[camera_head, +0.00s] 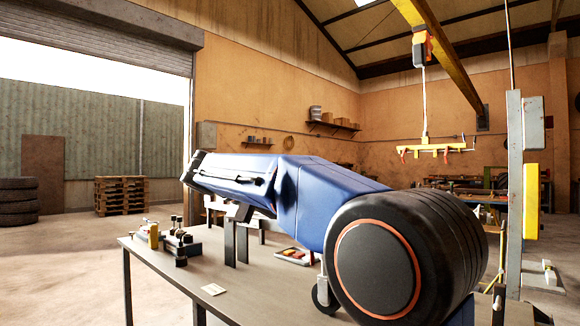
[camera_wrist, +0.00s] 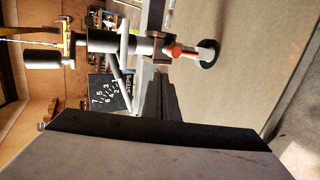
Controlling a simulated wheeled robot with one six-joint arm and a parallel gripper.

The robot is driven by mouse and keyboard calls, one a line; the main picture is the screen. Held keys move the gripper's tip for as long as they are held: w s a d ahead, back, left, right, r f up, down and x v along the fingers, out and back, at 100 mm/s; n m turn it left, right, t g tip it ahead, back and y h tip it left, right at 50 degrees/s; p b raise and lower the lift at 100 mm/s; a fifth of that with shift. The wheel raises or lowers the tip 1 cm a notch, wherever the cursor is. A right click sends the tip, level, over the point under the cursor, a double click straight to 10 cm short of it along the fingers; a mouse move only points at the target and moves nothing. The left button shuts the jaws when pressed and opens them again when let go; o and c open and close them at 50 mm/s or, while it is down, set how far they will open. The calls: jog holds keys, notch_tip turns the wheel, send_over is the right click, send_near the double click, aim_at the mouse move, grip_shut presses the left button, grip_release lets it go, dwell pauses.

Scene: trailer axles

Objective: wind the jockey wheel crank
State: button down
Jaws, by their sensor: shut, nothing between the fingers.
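My gripper (camera_wrist: 153,72) appears as grey fingers, shut and empty, pointing up from the dark housing. The fingers are below the tube and right of the crank; I cannot tell the depth gap. In the head view a small wheel (camera_head: 325,295) shows below my blue arm; the crank is hidden.
A dark sign (camera_wrist: 110,92) with numbers and "STEPS" stands near the fingers. The workbench (camera_head: 260,290) carries a tray (camera_head: 297,256), grey posts (camera_head: 236,235) and small tools (camera_head: 180,240) at left. A yellow lifting beam (camera_head: 430,149) hangs behind. Open floor lies left.

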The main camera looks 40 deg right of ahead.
jog(key=w+r+m+g+h, duration=0.5)
jog(key=w+r+g, duration=0.1)
jog(key=w+r, duration=0.75)
jog(key=s+d+r, duration=0.1)
jog(key=s+d, duration=0.7)
jog(key=shift+d, duration=0.25)
jog(key=shift+s+a+n+t+h, duration=0.2)
jog(key=shift+n+t, duration=0.3)
jog(key=shift+t, duration=0.3)
jog(key=shift+s+a+n+t+h, duration=0.1)
jog(key=shift+s+n+t+h, duration=0.1)
jog(key=shift+n+t, duration=0.45)
jog(key=shift+s+a+n+t+h, duration=0.1)
jog(key=shift+s+n+t, duration=0.2)
jog(key=shift+t, duration=0.65)
jog(key=shift+r, duration=0.1)
jog(key=s+n+t+y, duration=0.3)
jog(key=s+n+t, duration=0.4)
jog(key=s+t, duration=0.3)
jog(key=shift+d+r+n+t+y, duration=0.25)
jog(key=shift+d+n+t+y, duration=0.15)
jog(key=shift+t, duration=0.1)
